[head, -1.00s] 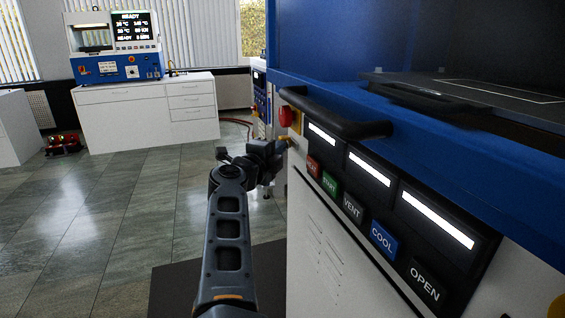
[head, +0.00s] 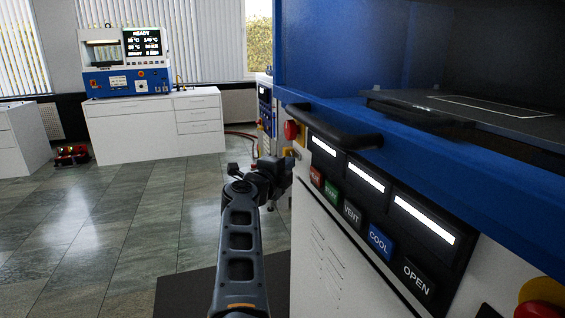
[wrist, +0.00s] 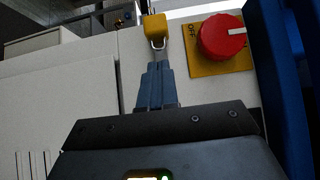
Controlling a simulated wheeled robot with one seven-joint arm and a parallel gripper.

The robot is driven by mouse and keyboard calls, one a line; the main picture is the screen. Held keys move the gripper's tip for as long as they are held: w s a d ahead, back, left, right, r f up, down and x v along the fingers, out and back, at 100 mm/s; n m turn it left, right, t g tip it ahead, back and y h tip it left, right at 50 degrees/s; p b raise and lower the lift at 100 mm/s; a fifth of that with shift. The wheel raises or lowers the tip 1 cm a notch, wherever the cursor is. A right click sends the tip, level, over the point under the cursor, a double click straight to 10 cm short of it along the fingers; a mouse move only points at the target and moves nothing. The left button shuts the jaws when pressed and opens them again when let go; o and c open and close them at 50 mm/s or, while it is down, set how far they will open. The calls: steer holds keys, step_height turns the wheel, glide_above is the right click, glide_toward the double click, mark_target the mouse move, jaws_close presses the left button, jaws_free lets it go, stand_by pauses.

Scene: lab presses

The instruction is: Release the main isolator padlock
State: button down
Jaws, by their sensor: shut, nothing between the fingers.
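The yellow padlock (wrist: 155,27) is at the top of the wrist view, with its grey shackle towards my fingers. Beside it on the right is the red isolator knob (wrist: 222,37) on a yellow plate (wrist: 197,67). The knob also shows in the head view (head: 290,130), at the near press's left corner. My gripper (wrist: 156,66) is shut and empty, its fingertips right at the shackle; whether they touch it I cannot tell. In the head view the fingers are largely hidden behind my wrist.
The near press's white front (head: 335,245) fills the right side, with lit displays, a button row and a black handle (head: 335,139) sticking out. A white cabinet (head: 150,130) with a smaller press stands at the back left. The tiled floor between is clear.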

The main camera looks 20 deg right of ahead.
steer(key=v, duration=1)
steer(key=shift+p, duration=0.35)
steer(key=shift+a, duration=0.1)
